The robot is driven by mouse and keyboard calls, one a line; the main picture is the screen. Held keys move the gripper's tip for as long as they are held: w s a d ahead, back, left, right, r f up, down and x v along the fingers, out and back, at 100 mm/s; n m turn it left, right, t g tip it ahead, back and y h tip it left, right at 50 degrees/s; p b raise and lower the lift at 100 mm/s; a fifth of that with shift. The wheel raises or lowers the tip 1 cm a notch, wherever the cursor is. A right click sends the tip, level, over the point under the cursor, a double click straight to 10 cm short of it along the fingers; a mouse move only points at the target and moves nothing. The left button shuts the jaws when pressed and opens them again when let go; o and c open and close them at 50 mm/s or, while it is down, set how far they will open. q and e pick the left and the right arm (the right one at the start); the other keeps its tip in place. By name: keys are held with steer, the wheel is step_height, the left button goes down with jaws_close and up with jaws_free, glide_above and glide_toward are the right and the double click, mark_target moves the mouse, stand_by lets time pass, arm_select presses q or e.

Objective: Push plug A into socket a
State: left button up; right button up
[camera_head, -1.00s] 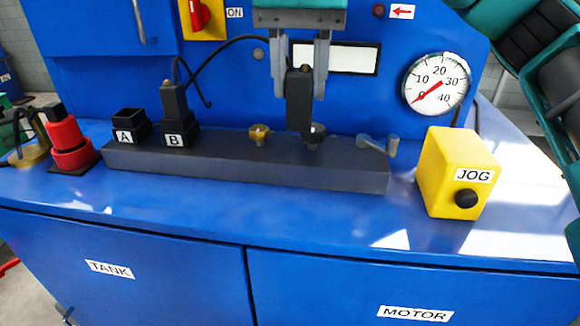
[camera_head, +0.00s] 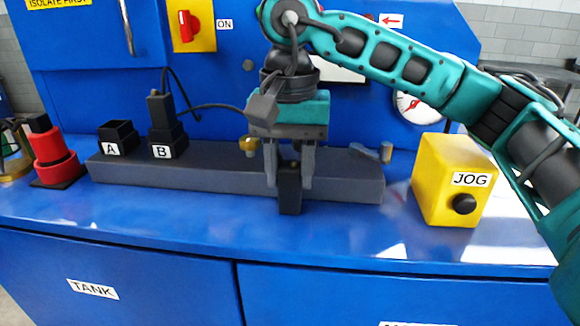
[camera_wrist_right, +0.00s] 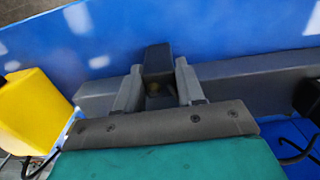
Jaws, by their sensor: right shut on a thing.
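A dark plug (camera_head: 289,192) is held upright between the two grey fingers of my right gripper (camera_head: 289,175). The gripper is shut on it, in front of the long grey ledge. The plug also shows in the right wrist view (camera_wrist_right: 158,62), between the fingers (camera_wrist_right: 158,88). No letter on it can be read. The black socket marked A (camera_head: 118,136) stands at the ledge's left end, open at the top, well left of the gripper. The socket marked B (camera_head: 166,142) beside it has a dark plug (camera_head: 160,108) standing in it. My left gripper is out of view.
A black cable runs behind the gripper. The blue bench front is clear.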

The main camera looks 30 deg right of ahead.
steer(key=shift+f, duration=0.2)
steer(key=o, duration=1.2)
steer(key=shift+r, duration=0.1)
